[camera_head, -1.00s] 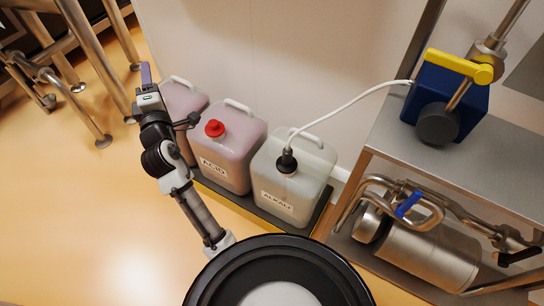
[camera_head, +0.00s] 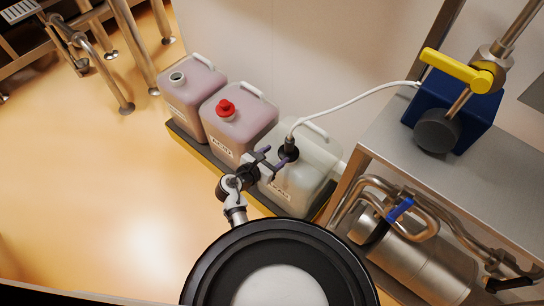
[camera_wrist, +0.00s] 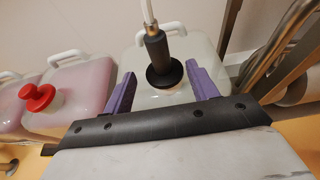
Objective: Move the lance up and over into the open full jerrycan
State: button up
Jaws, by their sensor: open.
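The lance (camera_head: 289,147) has a black grip, a wide black collar and a white hose. It stands upright in the neck of the whitish alkali jerrycan (camera_head: 319,163); it also shows in the wrist view (camera_wrist: 157,48). The open jerrycan (camera_head: 193,88) at the far left holds pinkish liquid and has an uncapped neck. My gripper (camera_head: 274,157) is at the front of the lance. In the wrist view its purple fingers (camera_wrist: 159,72) are apart, one on each side of the lance, with gaps showing. Its fingers partly hide the alkali jerrycan in the head view.
The acid jerrycan (camera_head: 243,122) with a red cap (camera_head: 226,108) stands between the other two. All three share a dark tray with a yellow edge (camera_head: 185,146). A steel bench (camera_head: 387,143) with a blue pump (camera_head: 462,118) is at right. The hose runs to the pump.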

jog(key=b+x, duration=0.3)
jog(key=x, duration=0.6)
jog(key=shift+w+d+f, duration=0.1)
jog(key=shift+w, duration=0.1)
grip_shut()
dwell(0.3)
